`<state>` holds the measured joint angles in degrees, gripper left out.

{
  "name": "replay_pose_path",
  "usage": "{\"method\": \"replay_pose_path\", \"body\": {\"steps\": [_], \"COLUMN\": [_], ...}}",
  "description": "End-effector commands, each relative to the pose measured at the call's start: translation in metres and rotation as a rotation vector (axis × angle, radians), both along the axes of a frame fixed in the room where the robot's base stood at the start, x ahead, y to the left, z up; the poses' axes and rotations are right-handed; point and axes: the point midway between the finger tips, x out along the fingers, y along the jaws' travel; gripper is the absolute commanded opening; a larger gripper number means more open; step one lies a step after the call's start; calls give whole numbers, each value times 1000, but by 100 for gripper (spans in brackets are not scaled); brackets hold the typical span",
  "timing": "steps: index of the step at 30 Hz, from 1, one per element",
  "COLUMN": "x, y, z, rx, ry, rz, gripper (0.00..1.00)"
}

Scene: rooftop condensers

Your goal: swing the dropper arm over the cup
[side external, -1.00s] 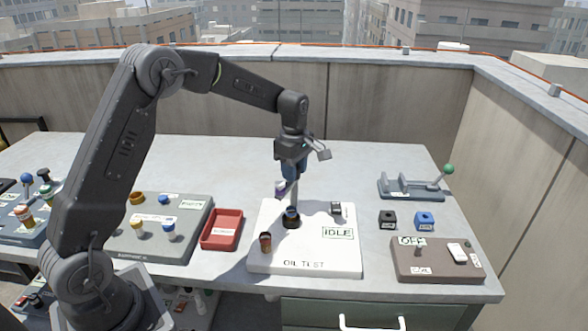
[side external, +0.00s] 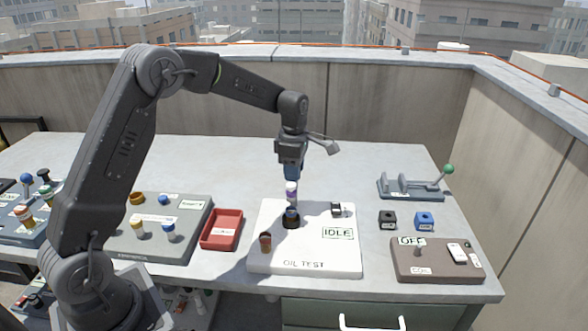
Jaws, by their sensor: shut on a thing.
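The white OIL TEST board (side external: 305,255) lies on the bench with a dark round cup (side external: 291,221) near its middle. A small white and purple dropper (side external: 291,190) hangs in line above the cup in this view, with its lower end close over the cup's top. My gripper (side external: 291,178) points down just above the dropper and is shut on the dropper arm. The fingertips and most of the arm are hidden behind the dropper, so the exact grip is unclear. A label on the board reads IDLE (side external: 338,233).
A reddish-brown vial (side external: 265,243) and a small switch (side external: 336,209) are on the board. A red tray (side external: 221,231) and grey panel (side external: 150,240) stand left. Black (side external: 387,220) and blue blocks (side external: 424,221), a brown OFF box (side external: 437,262) and a green-knobbed lever (side external: 448,169) stand right.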

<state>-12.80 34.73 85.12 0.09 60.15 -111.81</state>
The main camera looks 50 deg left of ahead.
Motion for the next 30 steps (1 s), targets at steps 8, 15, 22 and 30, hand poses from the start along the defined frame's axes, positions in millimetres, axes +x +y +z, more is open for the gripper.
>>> {"method": "replay_pose_path", "body": {"steps": [8,15,22,30], "x": [0,0,0,1], "y": [0,0,0,0], "z": [1,0,3,45], "rx": [-2,-2,-1,0], "ry": [-3,-1,-2,-6], "rz": [6,3,2,2], "gripper": [44,61,61,61]}}
